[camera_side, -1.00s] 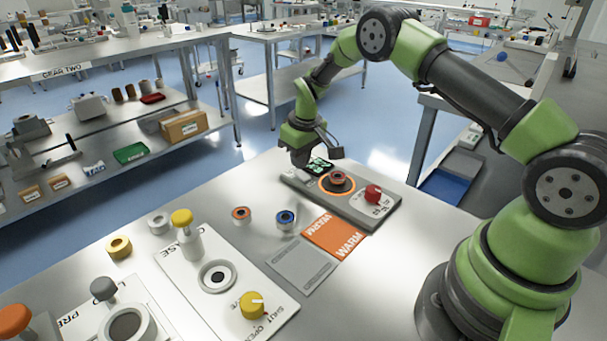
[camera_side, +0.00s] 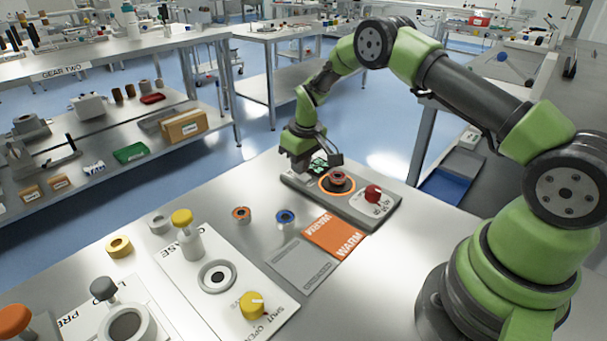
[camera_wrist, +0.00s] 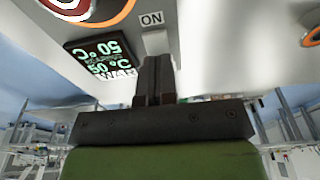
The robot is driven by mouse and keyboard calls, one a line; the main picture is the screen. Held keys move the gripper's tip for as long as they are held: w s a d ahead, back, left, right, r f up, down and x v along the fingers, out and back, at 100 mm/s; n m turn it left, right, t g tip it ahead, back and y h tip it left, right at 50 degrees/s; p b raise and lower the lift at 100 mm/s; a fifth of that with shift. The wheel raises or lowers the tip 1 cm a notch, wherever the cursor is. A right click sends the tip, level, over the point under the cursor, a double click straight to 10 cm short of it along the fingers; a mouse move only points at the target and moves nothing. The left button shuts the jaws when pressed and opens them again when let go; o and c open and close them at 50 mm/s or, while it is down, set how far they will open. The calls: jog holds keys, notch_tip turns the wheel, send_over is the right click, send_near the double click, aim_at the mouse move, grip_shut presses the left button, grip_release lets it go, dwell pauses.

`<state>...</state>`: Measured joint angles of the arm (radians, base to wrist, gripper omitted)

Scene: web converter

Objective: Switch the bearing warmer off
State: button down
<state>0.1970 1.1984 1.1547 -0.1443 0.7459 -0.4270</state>
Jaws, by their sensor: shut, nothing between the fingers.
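The bearing warmer (camera_side: 352,206) is a grey slab on the bench, with an orange ring (camera_side: 323,187) around a dark hub carrying a reddish-topped bearing (camera_side: 338,176). A red knob (camera_side: 373,193) stands at its right end. My gripper (camera_side: 300,170) is low over the warmer's far left end, fingers shut and empty. In the wrist view, the shut fingertips (camera_wrist: 157,60) are at a pale switch (camera_wrist: 157,41) beside the ON label (camera_wrist: 152,18). The fingers hide part of the switch; I cannot tell whether they touch it. The lit display (camera_wrist: 103,55) reads 50 °C twice.
An orange WARM mat (camera_side: 334,236) and a grey mat (camera_side: 300,266) lie in front of the warmer. Orange-topped (camera_side: 241,214) and blue-topped (camera_side: 285,217) bearings stand to the left. A white plate with a yellow-knobbed press (camera_side: 183,218) is further left.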

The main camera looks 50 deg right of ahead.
jog(key=shift+f, duration=0.2)
jog(key=shift+r, duration=3.55)
